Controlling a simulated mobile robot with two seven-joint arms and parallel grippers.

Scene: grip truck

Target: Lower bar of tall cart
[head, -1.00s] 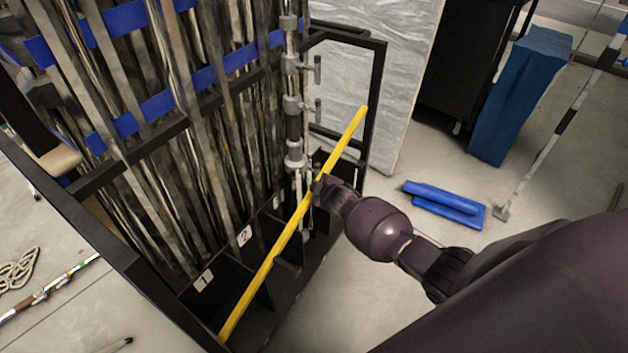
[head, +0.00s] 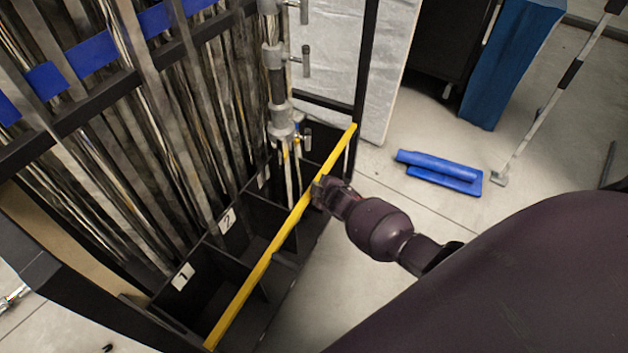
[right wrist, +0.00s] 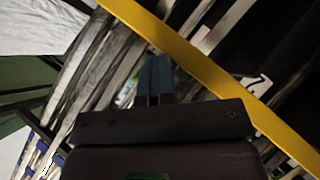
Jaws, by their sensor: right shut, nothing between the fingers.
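The yellow bar (head: 282,243) runs diagonally across the front of the tall black cart (head: 110,38), above the numbered bottom compartments. In the head view its right end is higher in the picture, near the cart's right post. My right gripper (head: 318,186) is at the bar's right part, touching or very close to it; I cannot tell which. In the right wrist view, the fingers (right wrist: 155,80) are shut with nothing between them, and the yellow bar (right wrist: 215,75) crosses just past them. My left gripper is not in view.
Metal poles (head: 150,150) stand in the cart behind the bar, held by blue straps (head: 88,55). Blue pads (head: 440,172) lie on the floor at right. A blue block (head: 510,65) and a black cabinet (head: 450,40) stand behind.

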